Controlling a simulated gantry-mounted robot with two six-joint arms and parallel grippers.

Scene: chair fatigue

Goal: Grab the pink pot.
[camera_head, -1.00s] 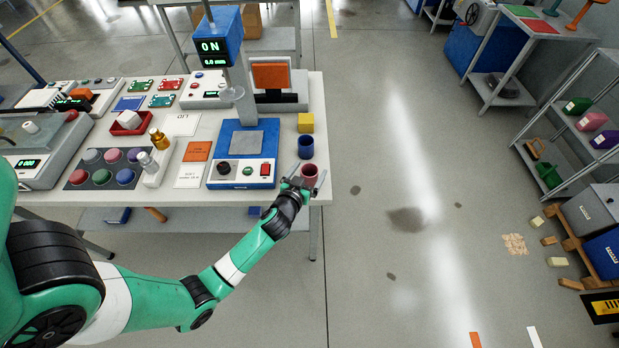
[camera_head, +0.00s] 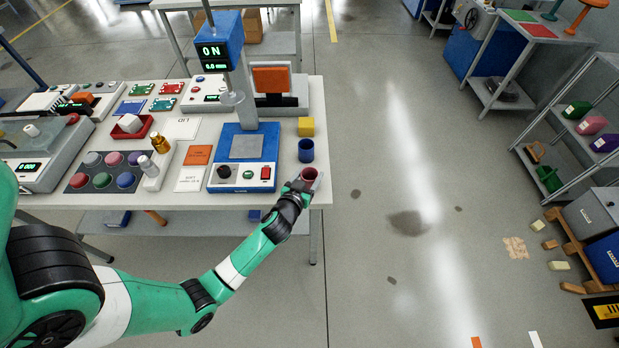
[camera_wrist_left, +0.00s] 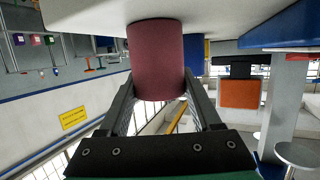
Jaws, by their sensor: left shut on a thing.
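The pink pot (camera_head: 309,175) is a dusky pink cylinder at the front right corner of the table in the head view. In the left wrist view the pot (camera_wrist_left: 156,55) fills the space between the two fingers. My left gripper (camera_head: 306,182) is shut on the pot, with a finger on each side of it. The pot appears upright at the table surface; I cannot tell whether it is lifted. My right gripper is not in view.
A blue pot (camera_head: 306,150) stands just behind the pink pot, and a yellow block (camera_head: 306,127) behind that. A blue machine (camera_head: 243,175) with knobs stands to the left.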

